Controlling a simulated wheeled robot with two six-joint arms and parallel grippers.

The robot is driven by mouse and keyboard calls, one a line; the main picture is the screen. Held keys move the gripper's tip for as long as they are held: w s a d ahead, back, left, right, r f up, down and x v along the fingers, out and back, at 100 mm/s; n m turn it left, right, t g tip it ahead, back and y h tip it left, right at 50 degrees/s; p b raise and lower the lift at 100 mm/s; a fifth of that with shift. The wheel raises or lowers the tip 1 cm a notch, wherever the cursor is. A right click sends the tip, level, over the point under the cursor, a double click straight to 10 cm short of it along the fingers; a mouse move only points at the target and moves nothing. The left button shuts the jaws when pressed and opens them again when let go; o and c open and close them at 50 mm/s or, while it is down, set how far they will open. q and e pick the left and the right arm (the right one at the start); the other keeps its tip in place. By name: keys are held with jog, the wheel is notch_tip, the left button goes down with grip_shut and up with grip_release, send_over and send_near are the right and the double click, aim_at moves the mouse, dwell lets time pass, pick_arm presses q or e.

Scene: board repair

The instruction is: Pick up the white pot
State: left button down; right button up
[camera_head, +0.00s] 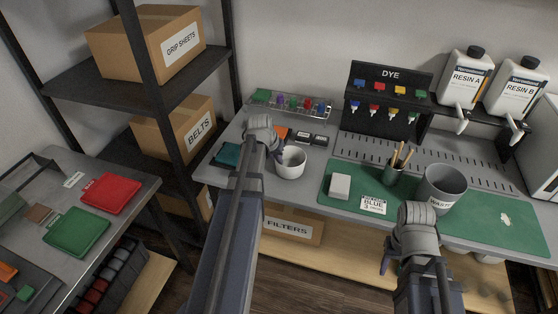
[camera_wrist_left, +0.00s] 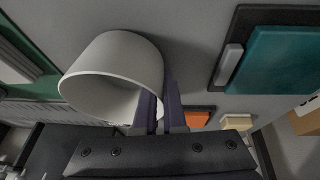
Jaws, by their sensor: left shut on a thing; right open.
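The white pot (camera_head: 291,163) is on the grey workbench, left of the green mat, in the head view. My left gripper (camera_head: 277,154) is at its left side and shut on its wall. In the left wrist view the pot (camera_wrist_left: 112,72) fills the upper left, with the fingers of my left gripper (camera_wrist_left: 160,105) on its rim. I cannot tell whether the pot is clear of the bench top. My right gripper (camera_head: 392,264) is open and empty in front of the bench edge, below the green mat.
On the green mat (camera_head: 468,225) are a white block (camera_head: 340,186), a brush holder (camera_head: 393,175), a label card (camera_head: 373,205) and a grey waste bin (camera_head: 441,189). A teal item (camera_head: 227,154) lies left of the pot. The dye rack (camera_head: 390,90) stands behind.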

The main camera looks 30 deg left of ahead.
pick_arm(q)
jog(key=shift+r, duration=0.2)
notch_tip(320, 180, up, 9)
jog(key=p, duration=0.9)
jog(key=shift+r+p, duration=0.2)
jog(key=shift+p, duration=0.15)
